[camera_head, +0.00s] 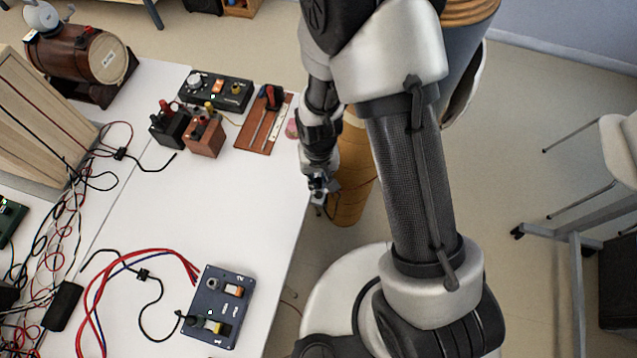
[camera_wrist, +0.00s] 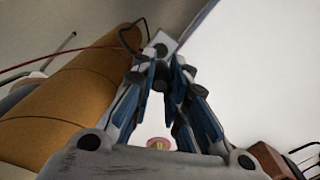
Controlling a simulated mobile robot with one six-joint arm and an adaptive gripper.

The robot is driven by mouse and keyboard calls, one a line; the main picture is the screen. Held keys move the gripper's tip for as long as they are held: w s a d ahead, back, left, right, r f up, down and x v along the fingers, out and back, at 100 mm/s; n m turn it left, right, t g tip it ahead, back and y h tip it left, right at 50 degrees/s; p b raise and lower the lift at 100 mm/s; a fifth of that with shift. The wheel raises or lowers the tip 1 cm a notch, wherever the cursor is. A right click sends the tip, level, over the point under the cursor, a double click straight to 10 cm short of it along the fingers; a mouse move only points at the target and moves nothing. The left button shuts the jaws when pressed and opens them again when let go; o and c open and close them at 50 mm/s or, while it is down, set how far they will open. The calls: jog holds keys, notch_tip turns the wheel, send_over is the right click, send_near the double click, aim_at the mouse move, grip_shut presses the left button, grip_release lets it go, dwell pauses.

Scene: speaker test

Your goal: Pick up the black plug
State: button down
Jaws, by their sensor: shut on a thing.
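My gripper (camera_head: 318,187) hangs at the right edge of the white table, beside a tan cylinder. In the wrist view its blue-sided fingers (camera_wrist: 165,58) are closed together at the tips on a small dark thing, which looks like the black plug (camera_wrist: 162,50). A thin black cable (camera_wrist: 128,36) loops out from the tips to the left. In the head view the held thing is too small to make out clearly. Other small black connectors lie on cables on the table, one near the front (camera_head: 143,274) and one further back (camera_head: 120,154).
The tan cylinder (camera_head: 352,175) stands close by the table edge. The table (camera_head: 190,210) is bare in its middle. A dark blue switch box (camera_head: 216,306) with red and blue cables is at the front. Small boxes (camera_head: 204,136) and a brown board (camera_head: 265,122) stand at the back.

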aim_at(318, 180)
notch_tip(318, 180, up, 14)
jog(key=p, duration=0.4)
jog(key=shift+r, duration=0.2)
jog(key=shift+f, duration=0.1)
jog(key=shift+f, duration=0.15)
